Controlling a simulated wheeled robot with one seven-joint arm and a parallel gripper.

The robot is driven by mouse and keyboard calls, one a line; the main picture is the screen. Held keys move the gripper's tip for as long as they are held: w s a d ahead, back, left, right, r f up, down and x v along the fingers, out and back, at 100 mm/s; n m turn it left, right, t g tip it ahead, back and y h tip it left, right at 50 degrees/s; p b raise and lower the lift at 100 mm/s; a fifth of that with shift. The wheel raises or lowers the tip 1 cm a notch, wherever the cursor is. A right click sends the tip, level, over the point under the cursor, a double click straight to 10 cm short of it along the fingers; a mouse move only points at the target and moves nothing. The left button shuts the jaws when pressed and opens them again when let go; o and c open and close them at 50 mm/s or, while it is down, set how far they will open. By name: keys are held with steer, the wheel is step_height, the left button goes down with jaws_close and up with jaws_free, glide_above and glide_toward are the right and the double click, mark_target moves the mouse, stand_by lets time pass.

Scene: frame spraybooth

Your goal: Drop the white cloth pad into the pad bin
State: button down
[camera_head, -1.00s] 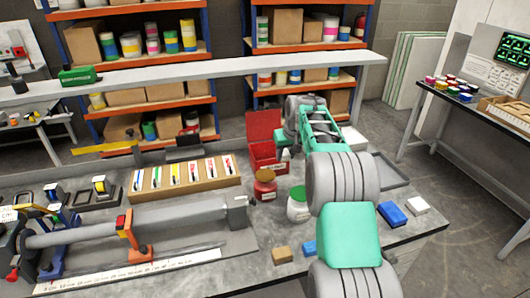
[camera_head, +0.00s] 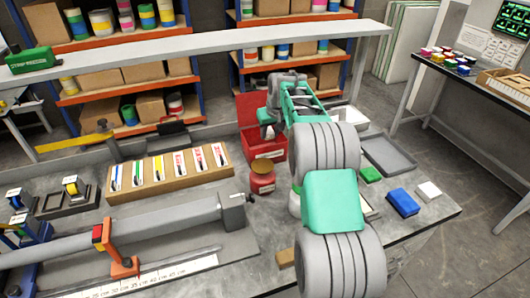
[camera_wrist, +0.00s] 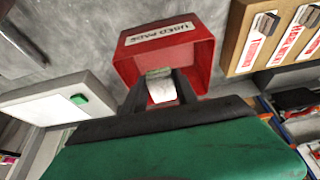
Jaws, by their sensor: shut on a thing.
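The pad bin is a red bin (camera_head: 266,148) with its lid raised at the back of the bench. It also shows in the wrist view (camera_wrist: 125,70), with a "USED PADS" label. My gripper (camera_wrist: 163,84) is shut on the white cloth pad (camera_wrist: 162,92), at the bin's mouth in the wrist view.
A red-brown jar (camera_head: 262,180) stands in front of the bin. A long shelf (camera_head: 190,52) crosses behind.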

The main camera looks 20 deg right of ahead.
steer(key=shift+f, duration=0.4)
steer(key=c, duration=0.9)
jaws_free()
steer(key=shift+s, duration=0.1)
steer(key=b+v, duration=0.1)
steer(key=v, duration=0.7)
steer(key=s+a+r, duration=0.1)
steer(key=s+a, duration=0.5)
steer(key=s, duration=0.3)
steer(key=s+a+r, duration=0.2)
steer(key=s+a, duration=0.4)
steer(key=s, duration=0.4)
steer(key=shift+g, duration=0.4)
steer(key=s+a+f, duration=0.1)
steer(key=s+f, duration=0.1)
steer(key=s, duration=0.3)
steer(key=s+a+f, duration=0.1)
steer(key=s+f, duration=0.2)
steer(key=s, duration=0.2)
steer(key=s+a+f, duration=0.1)
steer(key=s+f, duration=0.1)
steer(key=s, duration=0.3)
steer(key=shift+s+a+f, duration=0.1)
steer(key=shift+s+f, duration=0.15)
steer(key=shift+f, duration=0.05)
